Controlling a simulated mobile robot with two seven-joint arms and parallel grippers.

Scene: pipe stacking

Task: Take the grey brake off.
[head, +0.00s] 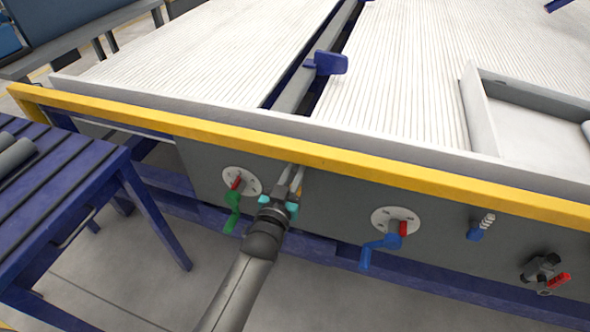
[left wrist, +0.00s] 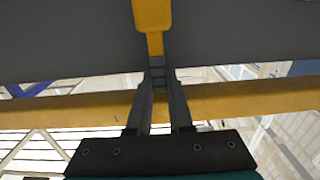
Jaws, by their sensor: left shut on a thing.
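My left gripper (head: 292,180) reaches up to the grey front panel, between the green crank and the blue crank. Its fingers also show in the left wrist view (left wrist: 158,75), close together on the narrow end of a yellow lever (left wrist: 152,16). A bit of the yellow lever shows beside the fingers in the head view (head: 300,187); the gripper hides most of it there. I cannot tell which part is the grey brake. A small handle with a pale grip and blue base (head: 475,233) stands on the panel further right. My right gripper is not in view.
A yellow rail (head: 400,174) runs along the top of the panel (head: 335,205). The green crank (head: 233,210) and blue crank (head: 372,250) stick out either side of my arm. A grey fitting with a red lever (head: 558,280) is far right. A blue table (head: 60,190) stands left.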

